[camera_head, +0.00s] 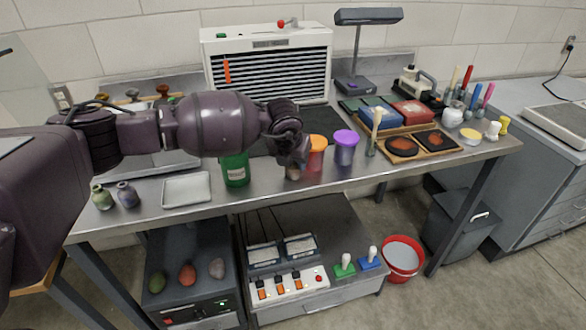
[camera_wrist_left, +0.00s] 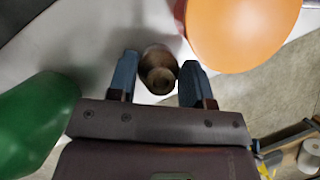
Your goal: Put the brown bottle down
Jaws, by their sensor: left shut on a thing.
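My left gripper (camera_head: 293,163) reaches down over the steel table, between a green jar and an orange-lidded jar. It is shut on the brown bottle (camera_head: 292,173), whose lower part shows below the gripper. In the left wrist view the brown bottle (camera_wrist_left: 158,62) stands between the two blue-grey fingers of the gripper (camera_wrist_left: 158,82), seen from its top. The bottle looks upright and its base is at or very near the table top; I cannot tell whether it touches. The gripper hides its upper part in the head view. My right gripper is not in view.
The green jar (camera_head: 235,170) is close on the left, the orange-lidded jar (camera_head: 315,155) close on the right, then a purple-lidded jar (camera_head: 345,148). The table's front edge is near.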

